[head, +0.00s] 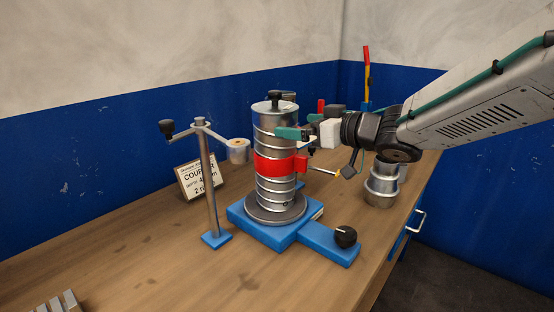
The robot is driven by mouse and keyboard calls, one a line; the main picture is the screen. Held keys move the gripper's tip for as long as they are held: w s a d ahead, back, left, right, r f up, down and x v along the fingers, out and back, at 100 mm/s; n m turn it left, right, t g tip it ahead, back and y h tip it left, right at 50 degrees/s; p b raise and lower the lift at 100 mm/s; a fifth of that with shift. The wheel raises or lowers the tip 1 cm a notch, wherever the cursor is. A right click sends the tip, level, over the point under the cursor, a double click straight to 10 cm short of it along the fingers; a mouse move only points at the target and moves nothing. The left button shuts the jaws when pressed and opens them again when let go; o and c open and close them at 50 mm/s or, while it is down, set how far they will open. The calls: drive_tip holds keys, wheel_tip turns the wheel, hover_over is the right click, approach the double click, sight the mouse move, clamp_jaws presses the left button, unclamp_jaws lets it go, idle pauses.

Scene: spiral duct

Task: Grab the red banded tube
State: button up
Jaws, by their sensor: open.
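The red banded tube (275,185) is a spiral-ribbed metal duct with a wide red band around its middle. It stands upright on a round grey plate on a blue base (252,228). The band has a red clamp block on its right side. My gripper (300,127) reaches in from the right, level with the upper part of the tube, above the band. It is open. One teal fingertip overlaps the tube's upper right edge in the head view; I cannot tell whether it touches. The other finger is partly hidden.
A steel post (209,190) with a black-knobbed arm stands left of the tube. Behind it are a sign (199,182) and a tape roll (237,150). Stacked metal couplers (381,188) stand at right. A black knob (345,236) sits on the base. The front left table is mostly clear.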

sight(294, 122)
drive_tip(key=x, duration=0.4)
drive_tip(key=shift+w+a, duration=0.15)
drive_tip(key=shift+a, duration=0.05)
drive_tip(key=shift+r, duration=0.1)
drive_tip(key=c, duration=1.3)
drive_tip(key=shift+r, duration=0.15)
